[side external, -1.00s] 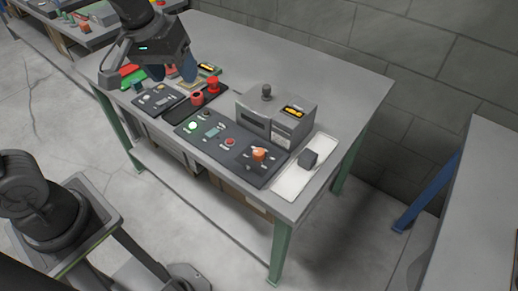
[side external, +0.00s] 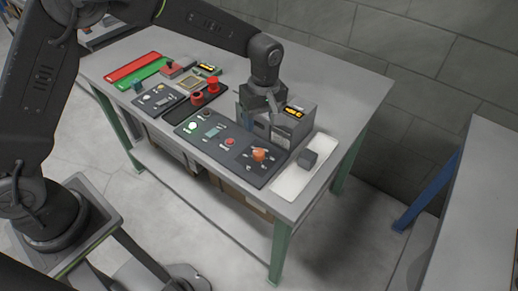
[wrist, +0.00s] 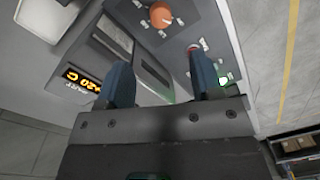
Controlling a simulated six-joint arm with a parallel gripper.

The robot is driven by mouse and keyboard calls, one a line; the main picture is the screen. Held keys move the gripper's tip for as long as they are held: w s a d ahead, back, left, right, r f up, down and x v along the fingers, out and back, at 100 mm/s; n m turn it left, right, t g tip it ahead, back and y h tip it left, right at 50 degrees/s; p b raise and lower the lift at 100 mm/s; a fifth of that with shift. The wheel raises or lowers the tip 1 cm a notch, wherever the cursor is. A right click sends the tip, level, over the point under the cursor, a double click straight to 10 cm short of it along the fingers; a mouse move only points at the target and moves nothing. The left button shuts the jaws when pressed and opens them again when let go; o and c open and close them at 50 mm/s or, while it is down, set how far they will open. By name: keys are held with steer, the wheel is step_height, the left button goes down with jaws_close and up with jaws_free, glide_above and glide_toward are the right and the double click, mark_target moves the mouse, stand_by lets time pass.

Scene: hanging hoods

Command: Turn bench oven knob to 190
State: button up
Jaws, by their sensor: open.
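The bench oven is a grey box (side external: 296,128) at the right end of the bench, with a lit orange display (side external: 294,111) that also shows upside down in the wrist view (wrist: 82,79). An orange knob (side external: 259,155) with pale marks around it sits on the dark control panel in front of the oven. It shows at the top of the wrist view (wrist: 160,15). My gripper (wrist: 162,74) is open and empty, its two blue fingers pointing toward the panel, apart from the knob. In the side view it hangs beside the oven and hides part of it.
A white tray (side external: 283,188) with a dark block (side external: 307,159) lies right of the panel. A red button (side external: 230,142) and a green light (side external: 190,126) are on the panel. Red cylinders (side external: 197,97) and a smaller panel (side external: 157,97) stand to the left.

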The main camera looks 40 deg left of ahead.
mark_target(259, 152)
steer(key=f, duration=1.1)
steer(key=shift+s+a+f, duration=0.15)
steer(key=shift+s, duration=0.15)
steer(key=c, duration=0.9)
